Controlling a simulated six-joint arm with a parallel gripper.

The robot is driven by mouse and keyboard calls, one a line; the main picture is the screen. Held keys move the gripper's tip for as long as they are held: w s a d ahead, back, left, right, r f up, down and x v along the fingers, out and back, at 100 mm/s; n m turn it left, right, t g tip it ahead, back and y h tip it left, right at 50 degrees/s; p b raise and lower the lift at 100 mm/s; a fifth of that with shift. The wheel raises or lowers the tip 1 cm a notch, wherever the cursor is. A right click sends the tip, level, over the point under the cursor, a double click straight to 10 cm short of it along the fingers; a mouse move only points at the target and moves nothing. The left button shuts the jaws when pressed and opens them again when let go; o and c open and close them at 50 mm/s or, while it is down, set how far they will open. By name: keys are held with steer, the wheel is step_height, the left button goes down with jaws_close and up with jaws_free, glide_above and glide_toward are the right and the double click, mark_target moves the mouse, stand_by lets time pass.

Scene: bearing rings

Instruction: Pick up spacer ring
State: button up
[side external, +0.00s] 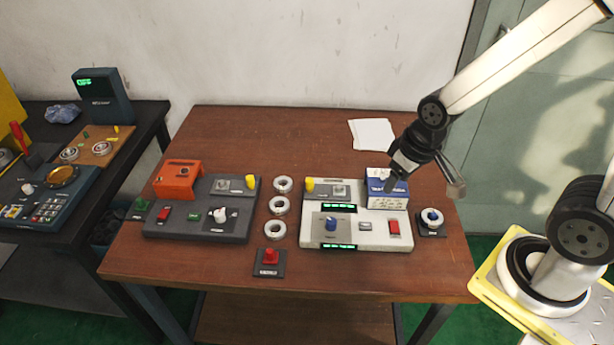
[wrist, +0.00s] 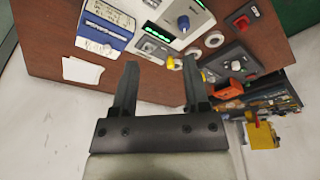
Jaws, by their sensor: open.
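Three pale metal rings lie in a column on the brown table between two control panels: a far ring (side external: 283,184), a middle ring (side external: 279,206) and a near ring (side external: 275,230). I cannot tell which is the spacer ring. Another pale ring sits around a blue-topped post on a small dark base (side external: 432,217) at the right. My gripper (side external: 392,184) is above the table's right side, by the blue and white box, away from the three rings. In the wrist view my gripper (wrist: 160,62) is open and empty, and rings (wrist: 214,40) show beyond its right finger.
The white panel (side external: 316,236) with knobs and the blue box (side external: 386,180) stand right of the rings. The dark panel (side external: 190,231) and orange box (side external: 178,178) are left. A red-knobbed block (side external: 269,263) sits in front.

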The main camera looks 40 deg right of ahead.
steer(key=o, duration=0.6)
steer(key=shift+c, duration=0.2)
steer(key=n+y, duration=0.3)
steer(key=n, duration=0.6)
glide_above(288, 203)
steer(key=shift+t, duration=0.3)
steer(key=f, duration=1.5)
steer(key=shift+s+d+f, duration=0.15)
steer(key=shift+s+d, duration=0.2)
steer(key=shift+s, duration=0.05)
steer(key=shift+f, duration=0.1)
steer(key=shift+x, duration=1.15)
